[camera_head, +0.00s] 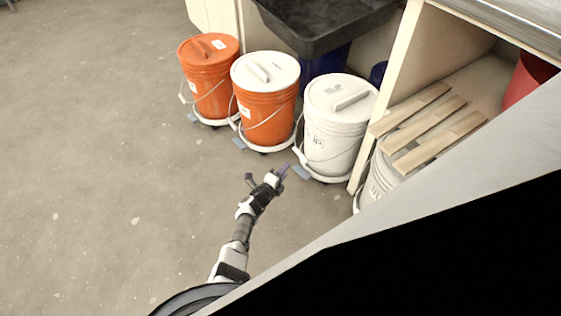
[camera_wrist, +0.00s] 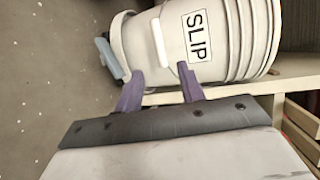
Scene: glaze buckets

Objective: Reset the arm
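My arm (camera_head: 241,232) reaches out over the floor, with my gripper (camera_head: 284,170) just in front of the white bucket (camera_head: 333,140). In the wrist view, the two purple fingers of my gripper (camera_wrist: 160,70) are spread apart with nothing held between them. The white bucket (camera_wrist: 225,35) lies beyond the fingertips in that view, with a "SLIP" label and a pale handle near the fingers. I cannot tell whether a fingertip touches the handle.
An orange bucket with an orange lid (camera_head: 210,88) and an orange bucket with a white lid (camera_head: 266,108) stand to the left on wheeled bases. A shelf with wooden slats (camera_head: 425,125) is at right, near a dark sink (camera_head: 325,22). Floor at left (camera_head: 90,150) is clear.

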